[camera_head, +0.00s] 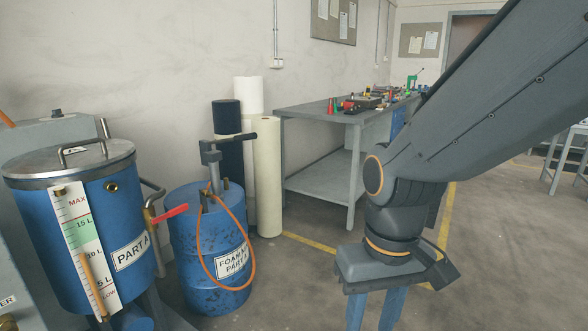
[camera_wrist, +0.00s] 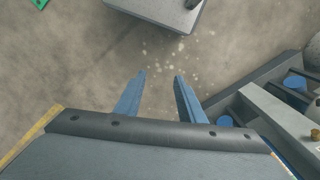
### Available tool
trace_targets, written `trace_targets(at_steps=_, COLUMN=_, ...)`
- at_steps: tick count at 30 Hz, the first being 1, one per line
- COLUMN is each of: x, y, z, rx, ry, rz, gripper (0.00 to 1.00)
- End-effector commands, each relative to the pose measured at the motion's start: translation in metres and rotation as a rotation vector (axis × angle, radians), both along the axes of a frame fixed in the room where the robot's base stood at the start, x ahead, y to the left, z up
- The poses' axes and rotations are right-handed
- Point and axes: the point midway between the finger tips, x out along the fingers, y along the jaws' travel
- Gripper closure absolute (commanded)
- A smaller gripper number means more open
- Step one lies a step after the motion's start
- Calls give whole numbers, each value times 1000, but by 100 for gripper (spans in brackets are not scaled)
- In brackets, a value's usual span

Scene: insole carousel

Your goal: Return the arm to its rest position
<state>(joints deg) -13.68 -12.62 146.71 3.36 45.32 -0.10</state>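My gripper (camera_head: 377,311) hangs at the end of my arm, to the right of centre in the head view, with its blue fingers pointing down. In the wrist view my gripper (camera_wrist: 159,80) shows two blue fingers held apart with bare floor between them. It is open and holds nothing. My dark grey arm reaches in from the upper right of the head view and bends down at the wrist.
A blue Part A tank (camera_head: 85,228) with a level gauge and a blue drum (camera_head: 190,235) with an orange hose stand at left. Pale rolls (camera_head: 268,190) stand behind. A grey workbench (camera_head: 320,113) with tools stands behind my arm. Open floor (camera_head: 490,250) lies at right.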

Motion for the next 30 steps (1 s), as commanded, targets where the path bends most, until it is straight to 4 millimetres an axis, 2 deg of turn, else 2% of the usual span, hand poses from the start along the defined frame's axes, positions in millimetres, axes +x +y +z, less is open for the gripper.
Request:
trace_targets(at_steps=1, x=-1, y=-4, z=9, rx=-2, ry=2, rz=-12, gripper=64)
trace_targets(at_steps=16, x=-3, y=-58, z=69, rx=-31, ry=7, rz=-167, gripper=64)
trace_targets(at_steps=21, x=-5, y=-71, z=78, rx=-37, ry=6, rz=-198, gripper=64)
trace_targets(at_steps=30, x=-4, y=-75, z=78, rx=-39, ry=6, rz=-207, gripper=64)
